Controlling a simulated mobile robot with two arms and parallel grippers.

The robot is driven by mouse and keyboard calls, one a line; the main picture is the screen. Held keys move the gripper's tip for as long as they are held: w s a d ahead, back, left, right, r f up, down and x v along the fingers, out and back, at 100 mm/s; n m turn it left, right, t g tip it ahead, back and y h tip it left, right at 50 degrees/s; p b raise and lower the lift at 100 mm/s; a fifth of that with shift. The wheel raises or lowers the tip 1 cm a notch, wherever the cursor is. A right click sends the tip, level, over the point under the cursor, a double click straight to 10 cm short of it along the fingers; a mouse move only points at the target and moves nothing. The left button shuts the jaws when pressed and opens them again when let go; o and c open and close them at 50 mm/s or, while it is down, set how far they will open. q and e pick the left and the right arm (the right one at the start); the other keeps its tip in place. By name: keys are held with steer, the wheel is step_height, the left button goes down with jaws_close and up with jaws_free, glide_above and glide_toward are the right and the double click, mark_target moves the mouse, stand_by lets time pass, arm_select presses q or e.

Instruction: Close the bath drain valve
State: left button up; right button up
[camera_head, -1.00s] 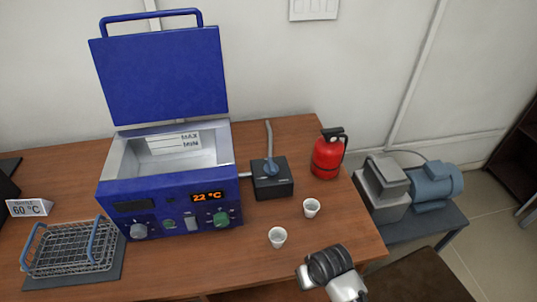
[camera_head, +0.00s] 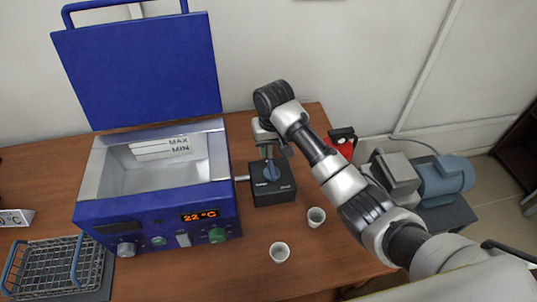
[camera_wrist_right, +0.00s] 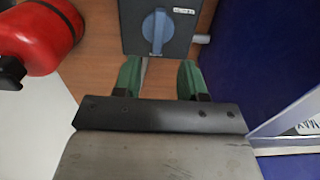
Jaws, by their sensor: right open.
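The drain valve is a dark box (camera_head: 273,190) with a blue knob (camera_head: 271,172) on top, standing to the right of the blue water bath (camera_head: 160,195) and joined to it by a short pipe. My right gripper (camera_head: 270,150) is just behind and above the knob. In the right wrist view the open green fingers (camera_wrist_right: 162,78) point toward the valve box, with the blue knob (camera_wrist_right: 157,32) ahead of them and apart from them. The bath lid (camera_head: 140,70) stands open. The left gripper does not show.
A wire basket (camera_head: 50,268) sits at left.

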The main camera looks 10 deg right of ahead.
mark_target(272, 168)
step_height(272, 168, down, 2)
steer(key=shift+f, duration=0.2)
step_height(272, 168, down, 6)
steer(key=shift+w+r+p, duration=0.1)
steer(key=shift+r+p, duration=0.05)
steer(key=shift+p, duration=0.15)
steer(key=shift+f, duration=0.55)
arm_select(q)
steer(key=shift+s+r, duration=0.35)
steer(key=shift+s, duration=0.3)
arm_select(e)
jaws_close()
